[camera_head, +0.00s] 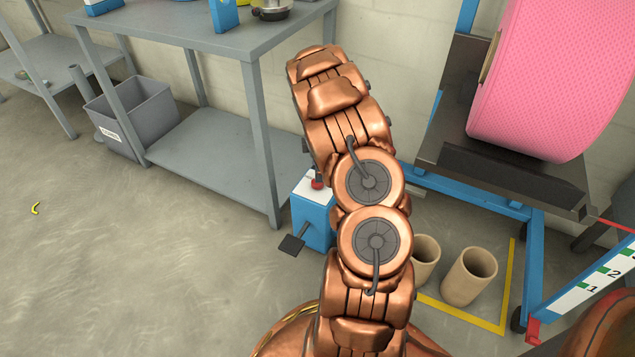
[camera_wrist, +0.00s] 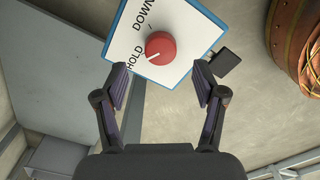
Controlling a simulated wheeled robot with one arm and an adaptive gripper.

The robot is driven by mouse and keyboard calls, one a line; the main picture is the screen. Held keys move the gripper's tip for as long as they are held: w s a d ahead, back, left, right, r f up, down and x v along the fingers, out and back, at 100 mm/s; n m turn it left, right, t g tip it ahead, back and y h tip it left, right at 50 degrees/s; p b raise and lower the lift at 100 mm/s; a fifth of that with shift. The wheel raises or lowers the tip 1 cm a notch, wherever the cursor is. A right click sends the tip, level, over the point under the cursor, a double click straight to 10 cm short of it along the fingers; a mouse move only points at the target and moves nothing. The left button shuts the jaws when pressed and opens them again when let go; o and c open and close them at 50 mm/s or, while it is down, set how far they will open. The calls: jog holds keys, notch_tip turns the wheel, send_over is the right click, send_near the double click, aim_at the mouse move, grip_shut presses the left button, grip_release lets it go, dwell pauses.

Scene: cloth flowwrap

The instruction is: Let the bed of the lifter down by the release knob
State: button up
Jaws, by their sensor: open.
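The red release knob (camera_wrist: 160,48) sits on a white plate (camera_wrist: 188,64) lettered DOWN and HOLD in the wrist view. Its white mark points to the lower left, on the HOLD side. In the head view the knob (camera_head: 317,183) tops a blue and white box (camera_head: 312,215), partly behind my arm. The lifter's dark bed (camera_head: 500,178) is at the right and carries a large pink roll (camera_head: 560,75). My gripper (camera_wrist: 160,82) is open, its fingers either side of and short of the knob, with nothing between them. My arm hides the gripper in the head view.
A dark pedal (camera_head: 291,245) sticks out of the box; a grey workbench (camera_head: 210,35) stands left of it. Two cardboard tubes (camera_head: 468,276) stand inside a yellow floor marking. A numbered scale (camera_head: 590,287) is at the right. The left floor is mostly clear.

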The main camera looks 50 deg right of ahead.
aim_at(317, 184)
notch_tip(317, 184, down, 6)
jog(key=shift+r+b, duration=0.25)
jog(key=shift+b, duration=0.45)
jog(key=c, duration=1.1)
jog(key=shift+a+r, duration=0.1)
jog(key=shift+c, duration=0.2)
